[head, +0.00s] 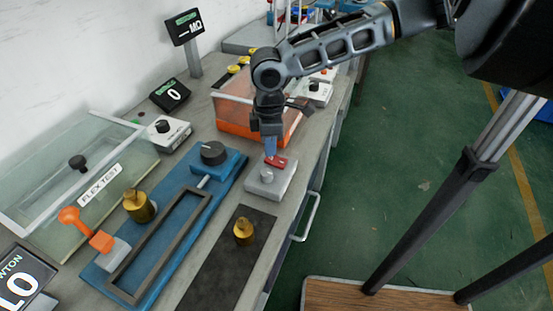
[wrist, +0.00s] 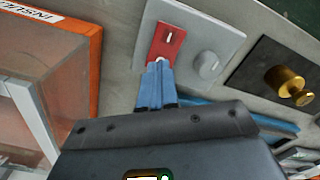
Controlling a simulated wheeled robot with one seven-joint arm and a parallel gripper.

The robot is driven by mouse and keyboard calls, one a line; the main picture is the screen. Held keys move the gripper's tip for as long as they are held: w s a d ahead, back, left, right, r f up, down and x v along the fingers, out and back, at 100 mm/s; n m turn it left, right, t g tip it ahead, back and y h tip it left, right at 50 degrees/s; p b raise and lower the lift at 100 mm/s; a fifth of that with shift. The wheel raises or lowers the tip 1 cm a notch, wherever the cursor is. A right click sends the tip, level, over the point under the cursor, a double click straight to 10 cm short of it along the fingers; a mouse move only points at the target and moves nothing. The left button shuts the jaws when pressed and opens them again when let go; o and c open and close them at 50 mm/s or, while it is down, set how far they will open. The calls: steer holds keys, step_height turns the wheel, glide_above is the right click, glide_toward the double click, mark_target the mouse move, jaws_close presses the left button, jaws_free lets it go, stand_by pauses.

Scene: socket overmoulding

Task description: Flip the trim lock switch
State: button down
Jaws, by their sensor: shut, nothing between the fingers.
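The trim lock switch is a red plate (head: 279,160) on a small light-grey box (head: 268,184) with a round grey knob (head: 266,175). In the wrist view the red plate (wrist: 164,46) shows a small pale lever (wrist: 170,37) near its far end. My gripper (head: 270,153) points down at the red plate, its blue fingers together and empty. In the wrist view the fingertips (wrist: 160,65) are at the near edge of the plate, by a small whitish spot. I cannot tell whether they touch it.
An orange-based clear box (head: 228,108) stands close behind my gripper. A blue fixture (head: 165,225) with a black knob lies to the left. A dark mat (head: 222,270) with a brass weight (head: 243,232) lies in front. The bench edge is close on the right.

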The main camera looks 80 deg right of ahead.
steer(key=shift+f+b, duration=0.4)
steer(key=shift+f, duration=0.4)
stand_by(0.4)
steer(key=shift+r, duration=0.15)
steer(key=shift+r+p, duration=3.2)
steer(key=shift+r, duration=0.2)
